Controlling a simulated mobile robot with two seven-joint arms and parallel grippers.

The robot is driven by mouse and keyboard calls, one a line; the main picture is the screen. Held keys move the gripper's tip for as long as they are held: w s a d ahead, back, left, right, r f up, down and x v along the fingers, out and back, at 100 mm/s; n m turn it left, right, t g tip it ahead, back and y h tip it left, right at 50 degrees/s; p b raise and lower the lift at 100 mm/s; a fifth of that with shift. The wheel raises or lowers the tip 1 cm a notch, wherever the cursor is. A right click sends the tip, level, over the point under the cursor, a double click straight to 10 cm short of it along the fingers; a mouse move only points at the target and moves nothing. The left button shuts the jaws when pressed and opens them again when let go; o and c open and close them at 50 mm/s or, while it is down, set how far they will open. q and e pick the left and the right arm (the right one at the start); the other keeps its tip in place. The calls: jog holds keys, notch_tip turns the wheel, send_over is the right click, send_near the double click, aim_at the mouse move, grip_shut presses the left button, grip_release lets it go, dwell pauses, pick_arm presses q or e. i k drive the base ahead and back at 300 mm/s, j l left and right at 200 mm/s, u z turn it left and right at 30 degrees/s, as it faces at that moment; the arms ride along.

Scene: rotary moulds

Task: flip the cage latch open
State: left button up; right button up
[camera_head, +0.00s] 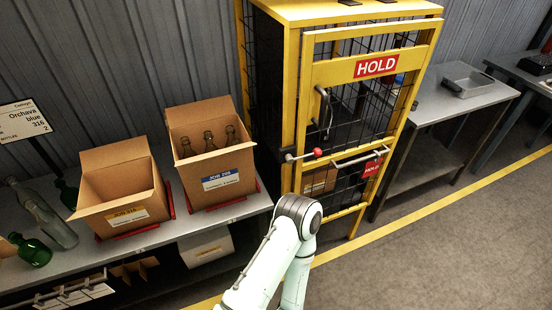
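The yellow cage (291,100) with black mesh stands upright at the back centre, and its framed door looks shut. A red-and-white HOLD sign (376,66) is on the door's upper panel. The latch (301,156) is a short light bar at the door's left edge, about mid-height. It lies roughly level and ends in a red knob (318,152). A dark upright door handle (324,108) is above it. One of my arms rises from the bottom centre, its bent joint below the latch and apart from it in the picture. Neither gripper is in view.
A grey bench at left (225,217) holds two cardboard boxes, one (212,168) with bottles, and loose glass bottles. A grey table (462,104) with a metal tray (467,80) stands right of the cage. A light rail (365,157) crosses the door. The floor at right is clear.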

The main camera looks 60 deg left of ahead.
aim_at(316, 153)
jog(key=u, duration=1.6)
jog(key=i+j+u, duration=0.1)
